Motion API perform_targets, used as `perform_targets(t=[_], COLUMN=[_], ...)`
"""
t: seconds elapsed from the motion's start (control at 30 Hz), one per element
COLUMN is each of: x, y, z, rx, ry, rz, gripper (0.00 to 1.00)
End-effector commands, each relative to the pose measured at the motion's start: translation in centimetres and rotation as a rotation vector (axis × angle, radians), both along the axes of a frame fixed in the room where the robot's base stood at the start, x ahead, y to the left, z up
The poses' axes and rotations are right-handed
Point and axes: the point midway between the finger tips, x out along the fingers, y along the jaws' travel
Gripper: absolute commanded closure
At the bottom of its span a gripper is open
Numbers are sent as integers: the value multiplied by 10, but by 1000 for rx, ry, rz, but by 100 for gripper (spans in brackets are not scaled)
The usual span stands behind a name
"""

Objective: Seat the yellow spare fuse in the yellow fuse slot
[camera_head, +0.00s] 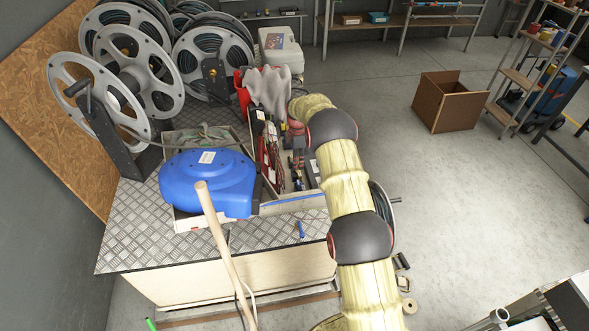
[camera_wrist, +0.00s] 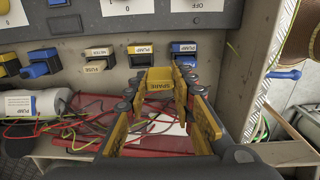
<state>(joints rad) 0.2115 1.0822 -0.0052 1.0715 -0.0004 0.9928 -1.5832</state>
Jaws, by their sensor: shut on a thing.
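In the wrist view my gripper (camera_wrist: 160,92) is shut on the yellow spare fuse (camera_wrist: 159,84), a yellow block marked SPARE. The fuse is held between the fingertips, in front of a grey panel (camera_wrist: 115,75). A slot with a yellow label (camera_wrist: 143,49) sits just beyond the fuse, slightly left of it. Its lower part is partly hidden, and I cannot tell whether the fuse touches it. In the head view my arm reaches into the open box.
Red, yellow and green wires (camera_wrist: 90,125) lie loose below the panel, near a white cylinder (camera_wrist: 37,103). A blue fuse (camera_wrist: 42,66) sits at left. In the head view, a blue reel cover (camera_head: 208,180) and a wooden handle (camera_head: 222,245) stand left of my arm.

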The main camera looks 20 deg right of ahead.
Motion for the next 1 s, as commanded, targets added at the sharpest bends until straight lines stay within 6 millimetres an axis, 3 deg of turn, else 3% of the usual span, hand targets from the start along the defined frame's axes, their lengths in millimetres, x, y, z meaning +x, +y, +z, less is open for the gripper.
perform_targets(t=[0.03, 0.2, 0.37, 0.6, 0.8, 1.0], x=[5, 23, 32, 38, 37, 38], y=[0, -2, -4, -4, -4, -4], z=[-11, -30, -40, -47, -75, -76], rx=[0, 0, 0, 0, 1, 0], ry=[2, 0, -1, 0, 3, 0], rz=[0, 0, -1, -1, -1, -1], gripper=[95, 95, 95, 95, 95, 95])
